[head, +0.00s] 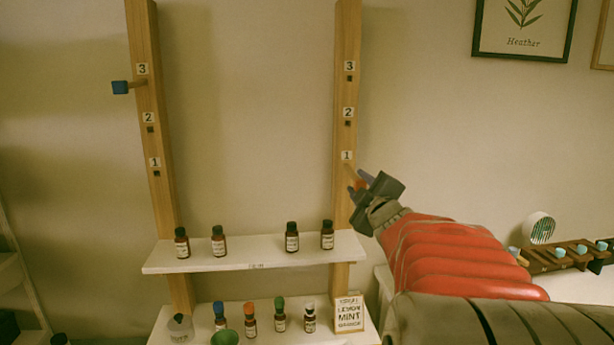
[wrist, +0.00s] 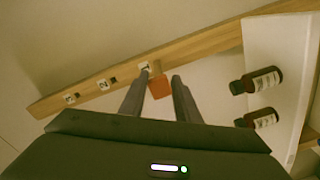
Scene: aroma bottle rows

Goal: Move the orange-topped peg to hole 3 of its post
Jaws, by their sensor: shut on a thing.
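The orange-topped peg (head: 361,185) is at the right post (head: 346,110), at the hole under label 1, which it covers. A short piece of its pale shaft shows against the post. How deep it sits in the hole I cannot tell. My gripper (head: 359,183) is shut on its orange top. In the wrist view the orange top (wrist: 159,87) lies between the two fingers of my gripper (wrist: 157,84). Holes 2 (head: 347,124) and 3 (head: 349,79) of the right post are empty.
A blue-topped peg (head: 121,87) sticks out of hole 3 of the left post (head: 155,120). A shelf (head: 262,251) with several dark bottles spans both posts below. A lower shelf holds more bottles and a sign (head: 348,313). The wall between the posts is clear.

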